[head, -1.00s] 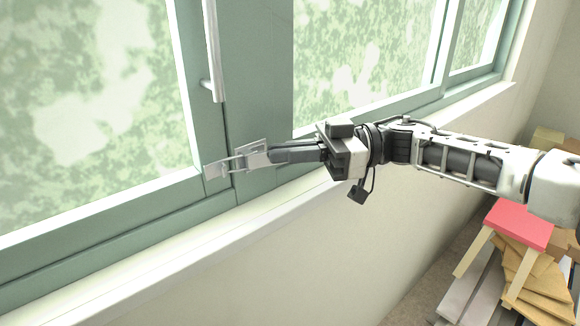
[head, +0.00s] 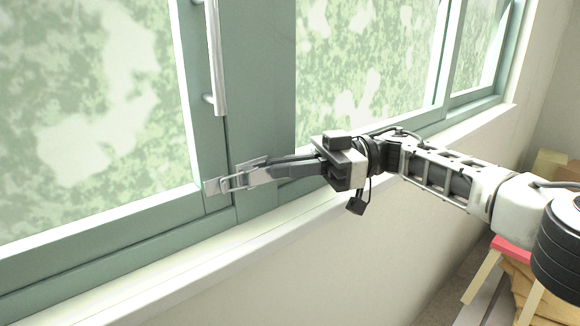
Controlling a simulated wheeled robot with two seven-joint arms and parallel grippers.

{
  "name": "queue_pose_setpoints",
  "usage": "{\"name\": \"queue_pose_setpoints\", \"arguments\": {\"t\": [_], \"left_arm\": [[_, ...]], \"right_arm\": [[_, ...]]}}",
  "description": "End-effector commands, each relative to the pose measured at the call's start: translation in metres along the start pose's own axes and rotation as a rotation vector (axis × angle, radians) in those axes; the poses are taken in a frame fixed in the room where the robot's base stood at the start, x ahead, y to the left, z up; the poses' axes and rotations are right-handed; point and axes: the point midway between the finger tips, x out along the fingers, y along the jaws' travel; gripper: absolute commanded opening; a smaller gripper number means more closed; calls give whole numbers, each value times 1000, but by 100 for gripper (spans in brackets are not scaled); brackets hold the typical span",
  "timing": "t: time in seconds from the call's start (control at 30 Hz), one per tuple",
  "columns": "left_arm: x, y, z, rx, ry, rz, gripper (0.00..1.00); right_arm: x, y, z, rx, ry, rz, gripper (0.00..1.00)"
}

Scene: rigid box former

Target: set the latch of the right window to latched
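The latch (head: 228,182) is a small silver metal fitting low on the green window frame. It spans the seam between the left sash and the frame post. A plate (head: 211,187) sits on its left side, with a thin loop reaching toward it. My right gripper (head: 249,178) comes in from the right, and its fingertips are at the latch's right part and cover some of it. I cannot tell whether the fingers are closed on the latch lever. The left gripper is not in view.
A vertical silver handle (head: 215,60) stands on the window frame above the latch. A white sill (head: 180,277) runs below the window. At the lower right are a red-topped stool (head: 512,249) and cardboard (head: 530,295), partly behind my arm.

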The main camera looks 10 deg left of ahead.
Motion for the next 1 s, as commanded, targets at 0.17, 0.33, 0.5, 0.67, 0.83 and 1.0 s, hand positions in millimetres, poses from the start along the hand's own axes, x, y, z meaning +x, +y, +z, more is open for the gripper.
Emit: {"name": "queue_pose_setpoints", "arguments": {"t": [0.17,0.33,0.5,0.67,0.83,1.0], "left_arm": [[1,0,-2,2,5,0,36],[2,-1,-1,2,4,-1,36],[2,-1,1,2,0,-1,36],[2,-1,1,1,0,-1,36],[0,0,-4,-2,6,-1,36],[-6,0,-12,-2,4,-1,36]], "right_arm": [[2,0,0,0,1,-3,26],[2,0,0,-1,0,-2,26],[2,0,0,-1,0,-2,26],[1,0,0,-1,0,-1,26],[0,0,-1,-1,-1,8,26],[-1,-4,-4,1,-1,47,26]]}}
